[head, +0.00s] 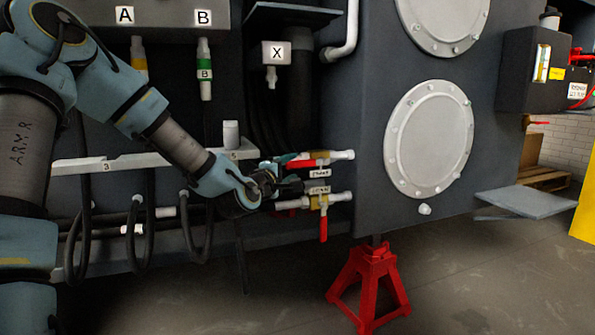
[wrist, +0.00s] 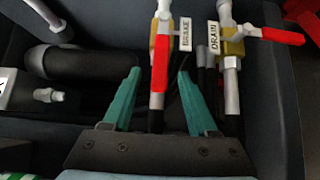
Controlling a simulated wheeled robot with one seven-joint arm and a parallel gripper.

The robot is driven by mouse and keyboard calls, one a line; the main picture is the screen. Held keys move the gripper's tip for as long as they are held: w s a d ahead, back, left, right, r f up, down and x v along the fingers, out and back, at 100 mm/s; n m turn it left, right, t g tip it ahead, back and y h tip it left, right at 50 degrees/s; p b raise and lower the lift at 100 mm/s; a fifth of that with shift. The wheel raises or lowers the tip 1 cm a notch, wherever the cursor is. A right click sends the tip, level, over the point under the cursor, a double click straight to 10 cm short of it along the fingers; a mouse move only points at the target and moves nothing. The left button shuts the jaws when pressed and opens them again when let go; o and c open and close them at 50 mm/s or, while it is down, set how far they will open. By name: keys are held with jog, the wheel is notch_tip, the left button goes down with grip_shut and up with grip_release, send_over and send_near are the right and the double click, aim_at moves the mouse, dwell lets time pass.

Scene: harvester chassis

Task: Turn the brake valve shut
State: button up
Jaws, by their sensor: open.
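The brake valve (wrist: 163,28) has a yellow body, a white BRAKE label and a red lever handle (wrist: 160,68). The handle lies in line with its pipe and points toward my gripper. In the head view the brake valve is the upper one (head: 320,157), with its handle (head: 298,163) level. My gripper (wrist: 160,73) is open, with one teal finger on each side of the red handle and gaps visible on both sides. In the head view my gripper (head: 287,170) is at the valves' left and partly hides the handle.
The drain valve (wrist: 232,40) sits close beside the brake valve. Its red handle (head: 323,230) hangs down, across its pipe. A thick black pipe (wrist: 80,68) lies left in the wrist view. A red jack stand (head: 368,285) is on the floor below.

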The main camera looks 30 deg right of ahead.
aim_at(296, 165)
jog(key=shift+b+x, duration=0.45)
jog(key=shift+x, duration=1.9)
grip_shut()
